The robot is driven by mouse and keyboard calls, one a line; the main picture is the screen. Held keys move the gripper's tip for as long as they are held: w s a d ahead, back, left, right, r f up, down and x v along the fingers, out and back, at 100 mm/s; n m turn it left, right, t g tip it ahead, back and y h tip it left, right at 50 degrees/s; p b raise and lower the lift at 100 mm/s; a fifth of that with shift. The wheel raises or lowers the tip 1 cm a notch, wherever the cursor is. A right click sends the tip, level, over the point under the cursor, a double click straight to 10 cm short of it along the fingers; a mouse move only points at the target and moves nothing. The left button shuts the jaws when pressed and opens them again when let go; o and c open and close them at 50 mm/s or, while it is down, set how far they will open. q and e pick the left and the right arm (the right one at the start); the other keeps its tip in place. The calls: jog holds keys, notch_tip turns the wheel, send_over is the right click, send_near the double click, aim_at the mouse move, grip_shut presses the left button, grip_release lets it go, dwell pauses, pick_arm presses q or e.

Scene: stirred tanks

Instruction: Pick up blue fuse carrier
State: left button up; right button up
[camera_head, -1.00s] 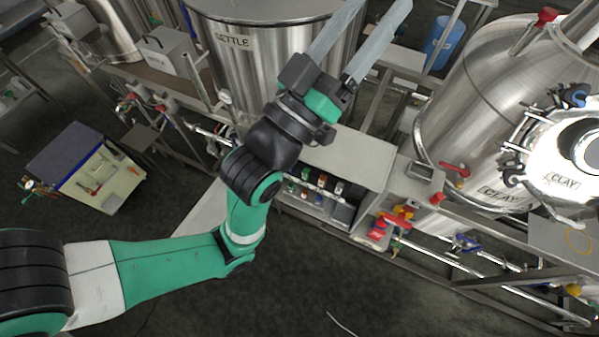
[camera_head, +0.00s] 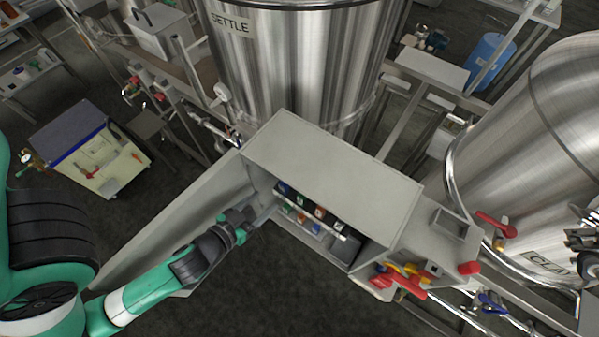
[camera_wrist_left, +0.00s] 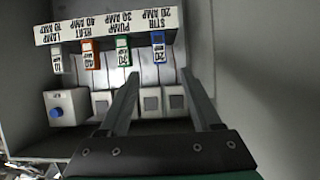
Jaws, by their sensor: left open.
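The blue fuse carrier (camera_wrist_left: 158,47) sits in its slot under the "STIR 20 AMP" label, at the right end of a row in the left wrist view. In the head view it is a small blue spot (camera_head: 283,188) at the left inside the open grey box (camera_head: 335,175). My left gripper (camera_wrist_left: 160,74) is open and empty. Its two fingers point at the blue carrier, one to each side of its line, with the tips short of it in the picture. In the head view the left gripper (camera_head: 268,203) reaches into the box from the left.
Green (camera_wrist_left: 123,52), orange (camera_wrist_left: 89,54) and pale (camera_wrist_left: 57,62) carriers stand in the same row. A blue button (camera_wrist_left: 56,112) on a small pale block is at the left. The box's open door (camera_head: 185,225) stands beside my left arm. Red-handled valves (camera_head: 400,280) lie right of the box.

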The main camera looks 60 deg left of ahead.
aim_at(282, 188)
pick_arm(q)
jog(key=p+x, duration=0.2)
jog(key=x, duration=0.3)
jog(key=shift+f, duration=0.15)
jog(key=shift+w+a+f, duration=0.2)
jog(key=shift+w+f, duration=0.1)
jog(key=p+x, duration=0.1)
jog(key=x, duration=0.3)
jog(key=shift+w+r, duration=0.1)
jog(key=shift+w, duration=0.1)
jog(key=shift+w+a+f, duration=0.25)
jog(key=shift+w, duration=0.1)
jog(key=shift+c, duration=0.3)
grip_shut()
